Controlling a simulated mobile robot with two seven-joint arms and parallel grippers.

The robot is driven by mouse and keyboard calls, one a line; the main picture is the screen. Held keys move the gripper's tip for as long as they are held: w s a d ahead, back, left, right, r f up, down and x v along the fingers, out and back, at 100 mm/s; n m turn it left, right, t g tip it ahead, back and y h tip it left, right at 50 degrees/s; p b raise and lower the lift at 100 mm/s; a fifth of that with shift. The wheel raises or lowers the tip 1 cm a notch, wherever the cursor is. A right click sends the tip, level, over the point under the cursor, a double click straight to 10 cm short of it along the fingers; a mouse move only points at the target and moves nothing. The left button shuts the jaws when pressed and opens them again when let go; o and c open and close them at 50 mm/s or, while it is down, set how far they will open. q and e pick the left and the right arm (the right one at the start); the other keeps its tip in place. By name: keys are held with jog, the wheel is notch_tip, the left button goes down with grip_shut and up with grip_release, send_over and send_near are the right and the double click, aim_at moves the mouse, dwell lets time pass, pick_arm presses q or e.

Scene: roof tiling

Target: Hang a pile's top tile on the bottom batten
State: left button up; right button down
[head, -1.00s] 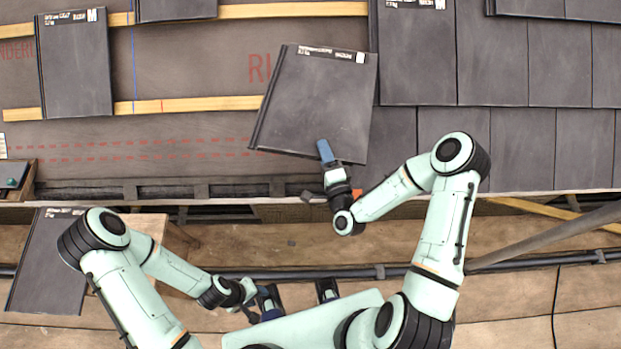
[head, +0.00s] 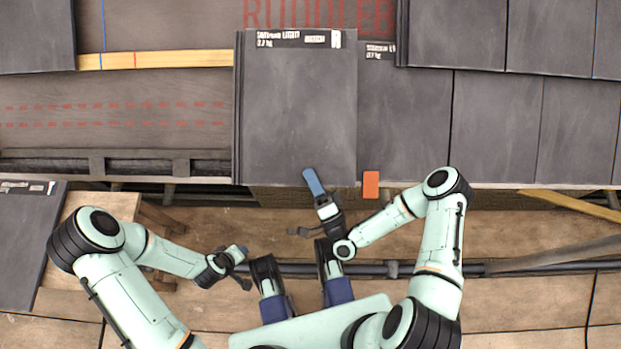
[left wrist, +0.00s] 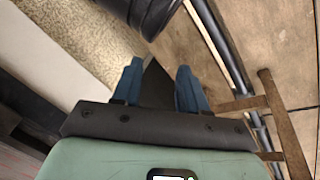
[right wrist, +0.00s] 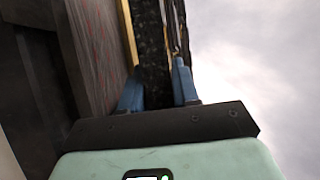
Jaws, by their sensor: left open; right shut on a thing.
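My right gripper (head: 314,184) is shut on the lower edge of a dark grey tile (head: 297,115); the tile edge also shows between its fingers in the right wrist view (right wrist: 155,60). The tile stands square to the roof, label at the top, its right edge against or over the neighbouring laid tile (head: 405,125). The bottom batten (head: 160,59) runs in from the left and disappears behind the tile, so I cannot tell whether the tile touches it. My left gripper (head: 240,254) is open and empty, low in front of the roof; its fingers show apart in the left wrist view (left wrist: 158,88).
A pile of tiles (head: 28,235) lies at the left beside a wooden stand (head: 150,235). Laid tiles cover the roof's right side. Bare underlay (head: 110,115) lies left of the held tile. An orange piece (head: 371,185) sits at the eave. A dark pipe (head: 540,263) crosses below.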

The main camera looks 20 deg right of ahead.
jog(key=shift+w+f, duration=0.1)
jog(key=shift+f, duration=0.05)
pick_arm(q)
jog(key=s+a+f+g+b, duration=0.2)
jog(key=s+f+g+b, duration=0.2)
jog(key=s+f, duration=0.5)
jog(key=shift+s+n+b, duration=0.4)
jog(key=shift+s+b, duration=0.7)
jog(key=shift+b, duration=0.05)
pick_arm(e)
jog(key=w+d+f, duration=0.1)
jog(key=w+f, duration=0.3)
jog(key=f, duration=0.2)
jog(key=shift+y, duration=0.3)
pick_arm(q)
jog(key=shift+f, duration=0.1)
pick_arm(e)
jog(key=shift+d, duration=0.1)
jog(key=shift+w+f, duration=0.1)
dwell(0.9)
jog(key=c, duration=0.8)
grip_release()
jog(key=shift+f, duration=0.1)
jog(key=shift+o, duration=0.2)
jog(key=v, duration=0.7)
jog(key=shift+s, duration=0.45)
